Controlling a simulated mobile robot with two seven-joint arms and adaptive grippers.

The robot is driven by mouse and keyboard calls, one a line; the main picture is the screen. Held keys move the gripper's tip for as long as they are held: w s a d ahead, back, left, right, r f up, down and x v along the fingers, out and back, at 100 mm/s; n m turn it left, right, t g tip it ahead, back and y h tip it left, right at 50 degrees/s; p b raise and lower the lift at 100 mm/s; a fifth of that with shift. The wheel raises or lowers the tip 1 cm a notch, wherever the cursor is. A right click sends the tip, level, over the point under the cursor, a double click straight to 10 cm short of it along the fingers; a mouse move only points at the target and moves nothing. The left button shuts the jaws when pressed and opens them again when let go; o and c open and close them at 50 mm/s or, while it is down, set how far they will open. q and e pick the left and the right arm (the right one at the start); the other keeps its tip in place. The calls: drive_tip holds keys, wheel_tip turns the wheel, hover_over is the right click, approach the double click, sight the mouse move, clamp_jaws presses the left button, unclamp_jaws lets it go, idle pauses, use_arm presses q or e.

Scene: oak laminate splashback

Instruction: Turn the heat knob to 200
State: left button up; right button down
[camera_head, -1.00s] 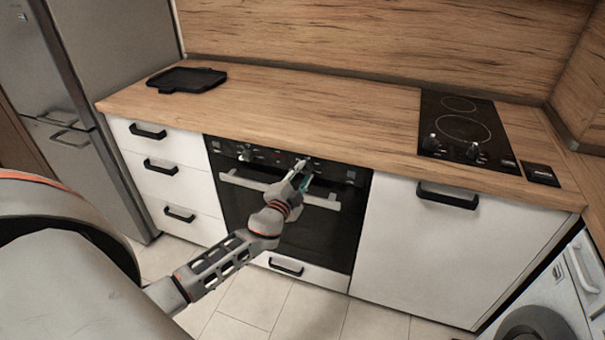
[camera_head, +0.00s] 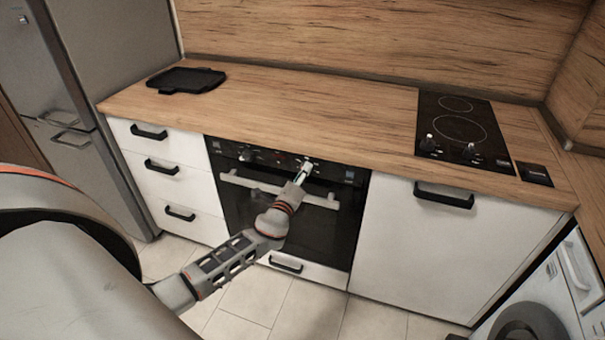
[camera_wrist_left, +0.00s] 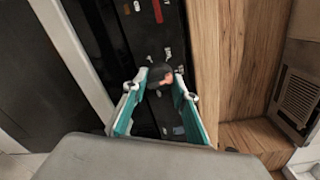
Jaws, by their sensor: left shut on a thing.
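The oven's black control panel (camera_head: 278,158) runs along the top of the oven front, below the counter edge. A knob (camera_head: 246,155) sticks out toward its left side. My left gripper (camera_head: 305,167) is at another knob, right of the panel's middle. In the left wrist view, this dark round knob (camera_wrist_left: 159,74) sits between the fingertips of my left gripper (camera_wrist_left: 160,88), and the fingers are shut on it. The scale marks are too small to read, so I cannot tell its setting. My right gripper is not in view.
The oven's light bar handle (camera_head: 240,182) runs just below the panel, close to my left wrist. The wooden counter (camera_head: 320,110) is mostly clear, with a black tray (camera_head: 187,79) at left and a cooktop (camera_head: 462,128) at right.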

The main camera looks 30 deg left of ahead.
use_arm(q)
drive_tip(key=m, duration=0.3)
drive_tip(key=shift+m+p, duration=0.3)
drive_tip(key=shift+p, duration=0.05)
drive_tip(key=m, duration=0.3)
drive_tip(key=shift+y+p, duration=0.3)
drive_tip(key=shift+p, duration=0.1)
drive_tip(key=m, duration=0.3)
drive_tip(key=shift+p, duration=0.35)
drive_tip(key=shift+m, duration=1.1)
drive_tip(key=o, duration=1.1)
